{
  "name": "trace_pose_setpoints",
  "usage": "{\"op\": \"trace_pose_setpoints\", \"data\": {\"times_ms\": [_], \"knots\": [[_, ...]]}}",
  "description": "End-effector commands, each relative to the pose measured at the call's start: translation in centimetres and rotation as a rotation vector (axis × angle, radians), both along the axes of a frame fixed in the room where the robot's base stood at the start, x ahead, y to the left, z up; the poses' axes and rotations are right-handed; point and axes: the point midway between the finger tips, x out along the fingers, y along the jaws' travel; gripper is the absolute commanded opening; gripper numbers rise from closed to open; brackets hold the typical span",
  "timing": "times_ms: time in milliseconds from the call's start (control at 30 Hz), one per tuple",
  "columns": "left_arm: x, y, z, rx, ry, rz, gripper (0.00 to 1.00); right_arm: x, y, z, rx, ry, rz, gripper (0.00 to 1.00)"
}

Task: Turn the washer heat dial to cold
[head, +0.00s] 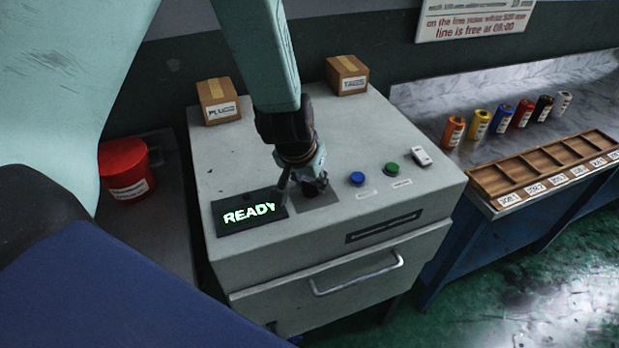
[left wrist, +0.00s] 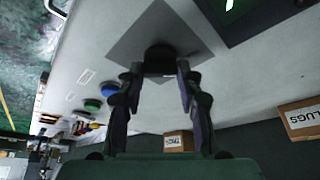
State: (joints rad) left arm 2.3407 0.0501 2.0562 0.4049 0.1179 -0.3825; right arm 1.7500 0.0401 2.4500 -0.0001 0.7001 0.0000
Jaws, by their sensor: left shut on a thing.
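The washer (head: 330,230) is a light grey cabinet with a sloping top in the head view. A black dial (left wrist: 160,58) sits on a darker grey square plate (left wrist: 127,45) in the left wrist view; the plate also shows in the head view (head: 324,200). My left gripper (head: 302,183) comes down from above over the plate. Its two fingers are shut on the dial, one on each side, in the left wrist view. The gripper hides most of the dial in the head view, and I cannot read its setting. My right gripper is not in view.
Left of the dial a screen (head: 248,213) reads READY. A blue button (head: 357,179), a green button (head: 391,168) and a white switch (head: 421,156) lie to its right. Two cardboard boxes (head: 218,101) (head: 347,75) stand at the back. A red canister (head: 125,168) is at left.

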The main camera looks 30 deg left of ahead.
Motion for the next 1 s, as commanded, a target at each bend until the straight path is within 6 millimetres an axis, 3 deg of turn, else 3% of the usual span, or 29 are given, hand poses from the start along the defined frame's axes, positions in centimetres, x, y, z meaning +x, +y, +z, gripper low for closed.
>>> {"op": "trace_pose_setpoints", "data": {"times_ms": [67, 100, 333, 667, 833, 1000], "knots": [[0.3, 0.1, 0.2, 0.0, -0.009, 0.003, 0.04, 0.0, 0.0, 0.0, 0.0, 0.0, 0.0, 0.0], [0.3, 0.1, 0.2, 0.0, -0.009, 0.003, 0.37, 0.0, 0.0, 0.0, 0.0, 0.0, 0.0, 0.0], [0.1, 0.0, 0.1, 0.0, -0.005, 0.002, 0.57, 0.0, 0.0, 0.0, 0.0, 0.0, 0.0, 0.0], [0.0, 0.0, 0.1, 0.0, -0.002, 0.001, 0.58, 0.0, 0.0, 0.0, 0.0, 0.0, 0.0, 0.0], [-0.4, 0.0, 1.5, -0.001, -0.006, 0.003, 0.58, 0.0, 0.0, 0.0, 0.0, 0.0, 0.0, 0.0], [-2.7, -0.2, 1.2, 0.001, 0.0, -0.001, 0.58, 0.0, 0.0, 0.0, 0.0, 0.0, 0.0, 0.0]]}}
